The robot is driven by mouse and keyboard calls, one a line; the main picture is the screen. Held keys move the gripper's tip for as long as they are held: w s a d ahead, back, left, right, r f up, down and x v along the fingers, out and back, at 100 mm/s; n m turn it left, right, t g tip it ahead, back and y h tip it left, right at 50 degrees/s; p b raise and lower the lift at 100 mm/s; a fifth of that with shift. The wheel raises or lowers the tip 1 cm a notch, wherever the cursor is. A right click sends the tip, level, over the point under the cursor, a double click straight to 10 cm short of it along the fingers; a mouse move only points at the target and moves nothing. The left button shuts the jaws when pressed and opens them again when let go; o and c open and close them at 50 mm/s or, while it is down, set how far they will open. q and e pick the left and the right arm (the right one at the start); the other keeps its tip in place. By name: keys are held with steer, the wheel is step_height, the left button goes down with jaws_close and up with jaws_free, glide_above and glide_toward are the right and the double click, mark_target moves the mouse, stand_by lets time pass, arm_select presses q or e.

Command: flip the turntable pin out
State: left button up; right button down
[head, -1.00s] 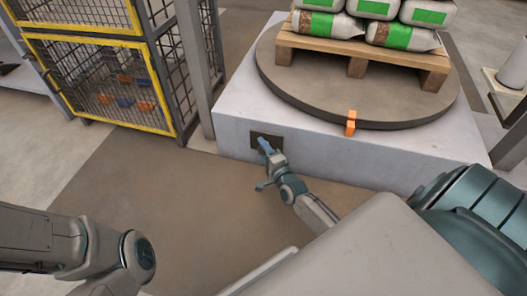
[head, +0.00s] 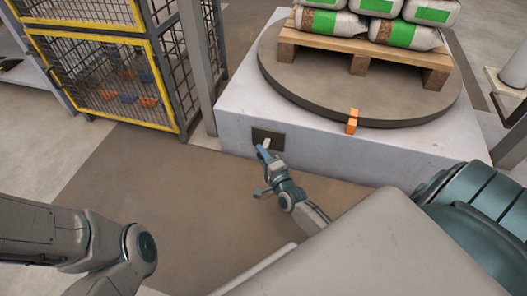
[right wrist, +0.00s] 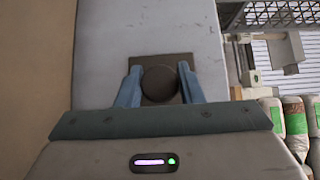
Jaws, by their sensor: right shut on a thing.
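The turntable pin has a dark round knob (right wrist: 160,84), seen end-on between my right gripper's two blue fingers in the right wrist view. My right gripper (head: 263,153) is shut on the knob, in front of the dark square plate (head: 276,139) on the side of the pale base. A short pale piece, apparently the pin's shaft (head: 266,143), shows between the plate and the fingertips in the head view. The plate also shows behind the knob in the right wrist view (right wrist: 150,62). My left gripper is out of view; only part of that arm shows.
The round turntable (head: 310,95) sits on the pale base (head: 330,150) and carries a wooden pallet (head: 350,58) of bags. An orange marker (head: 352,120) is at its rim. A yellow-framed mesh cage (head: 100,80) stands to the left. The brown floor before the base is clear.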

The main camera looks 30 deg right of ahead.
steer(key=c, duration=1)
jaws_free()
steer(key=shift+s+a, duration=0.1)
steer(key=shift+a, duration=0.05)
steer(key=shift+s+a+p, duration=0.2)
steer(key=shift+s+p, duration=0.55)
steer(key=shift+s, duration=1.95)
steer(key=shift+s+a+p, duration=0.2)
steer(key=shift+s+p, duration=0.55)
steer(key=shift+s, duration=1.95)
